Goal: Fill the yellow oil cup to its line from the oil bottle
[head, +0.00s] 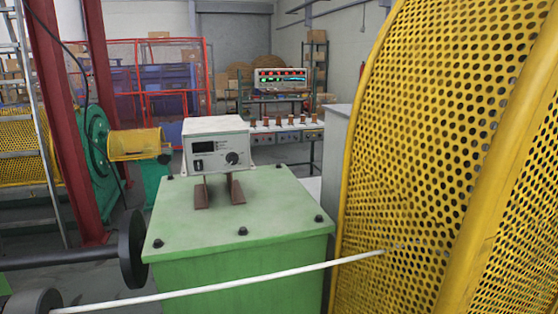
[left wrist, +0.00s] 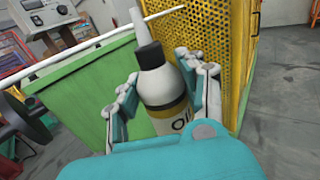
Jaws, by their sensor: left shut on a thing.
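My left gripper (left wrist: 156,98) shows only in the left wrist view. It is shut on the oil bottle (left wrist: 160,84), with a finger on each side of it. The bottle has a pale body, a black collar, a pale pointed nozzle, a yellowish band and dark lettering partly hidden by the gripper. The nozzle points toward the top of the wrist picture, close to the white cable. I cannot make out the yellow oil cup in either view. My right gripper is in neither view.
A green machine housing (head: 240,215) carries a grey control box (head: 217,148). A white cable (head: 220,285) runs across its front to a yellow perforated guard (head: 420,150) on the right. A dark roller (head: 132,248) stands at left. Grey floor (left wrist: 285,95) is open beyond the guard.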

